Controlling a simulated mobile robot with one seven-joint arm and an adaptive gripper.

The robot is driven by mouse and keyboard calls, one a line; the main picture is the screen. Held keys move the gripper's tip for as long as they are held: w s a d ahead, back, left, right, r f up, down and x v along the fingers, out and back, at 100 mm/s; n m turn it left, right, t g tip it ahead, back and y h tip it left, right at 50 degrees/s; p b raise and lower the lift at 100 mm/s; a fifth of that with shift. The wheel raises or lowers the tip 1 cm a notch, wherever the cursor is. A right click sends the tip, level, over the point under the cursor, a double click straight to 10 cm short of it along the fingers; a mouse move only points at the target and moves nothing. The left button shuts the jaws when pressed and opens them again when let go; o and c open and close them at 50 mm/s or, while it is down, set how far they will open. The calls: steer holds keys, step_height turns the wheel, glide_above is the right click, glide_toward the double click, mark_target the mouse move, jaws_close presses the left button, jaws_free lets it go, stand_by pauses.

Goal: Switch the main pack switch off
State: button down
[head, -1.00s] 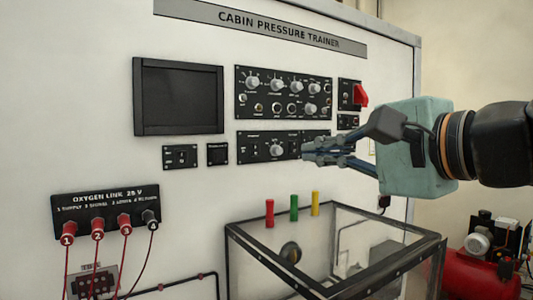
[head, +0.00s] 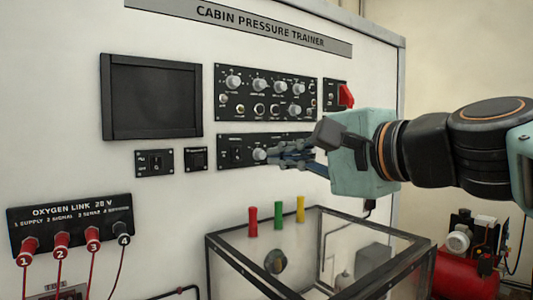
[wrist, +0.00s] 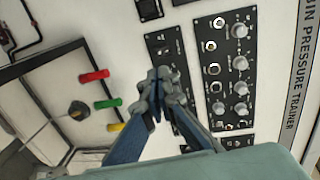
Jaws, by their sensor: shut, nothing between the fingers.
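No label that I can read says which switch is the main pack switch. The lower black panel (head: 235,152) has a toggle switch (head: 236,155) at its left and a grey knob (head: 260,154) near its middle. My gripper (head: 275,156) is shut and empty in front of this panel, just right of the knob, hiding the panel's right part. In the wrist view my gripper's closed fingertips (wrist: 156,84) overlap the same panel (wrist: 163,39) and hide its middle. I cannot tell whether they touch it.
Above is a larger knob panel (head: 225,105), with a red switch cover (head: 345,95) to its right. A dark screen (head: 152,97) and small switch panels (head: 155,162) are left.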

mark_target(238, 160)
steer(key=p+x, duration=0.1)
steer(key=x, duration=0.9)
steer(key=shift+w+a+f, duration=0.1)
steer(key=shift+w+a, duration=0.15)
steer(key=shift+w, duration=0.05)
steer(key=shift+w+a+f+b, duration=0.15)
steer(key=shift+w+f+b, duration=0.25)
steer(key=shift+b, duration=0.65)
steer(key=shift+s+f+b, duration=0.15)
steer(key=shift+b, duration=0.95)
steer(key=b, duration=0.3)
steer(key=shift+f+t+y, duration=0.1)
steer(key=shift+t+y, duration=0.2)
steer(key=shift+t, duration=0.1)
steer(key=shift+r, duration=0.3)
steer(key=shift+f, duration=0.15)
